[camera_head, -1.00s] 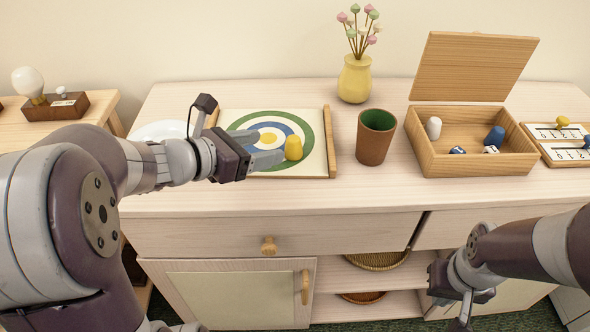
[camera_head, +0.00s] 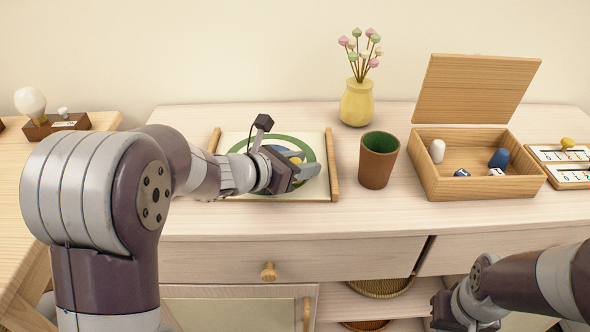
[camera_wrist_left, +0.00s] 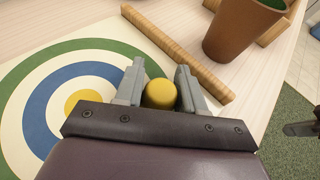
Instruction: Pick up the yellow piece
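The yellow piece (camera_wrist_left: 160,93) stands between the two fingers of my left gripper (camera_wrist_left: 160,82) in the left wrist view. The fingers are apart on either side of it, and I see no firm grip on it. In the head view my left gripper (camera_head: 302,174) is low over the right part of the target board (camera_head: 318,190) and hides most of the piece. My right gripper (camera_head: 452,314) hangs low in front of the cabinet at the bottom right, its fingers not clear.
A brown cup (camera_head: 376,168) stands just right of the board's wooden side rail (camera_head: 332,165). Further right is an open wooden box (camera_head: 480,188) with small pieces inside. A yellow vase (camera_head: 357,103) stands behind. The cabinet top in front of the board is clear.

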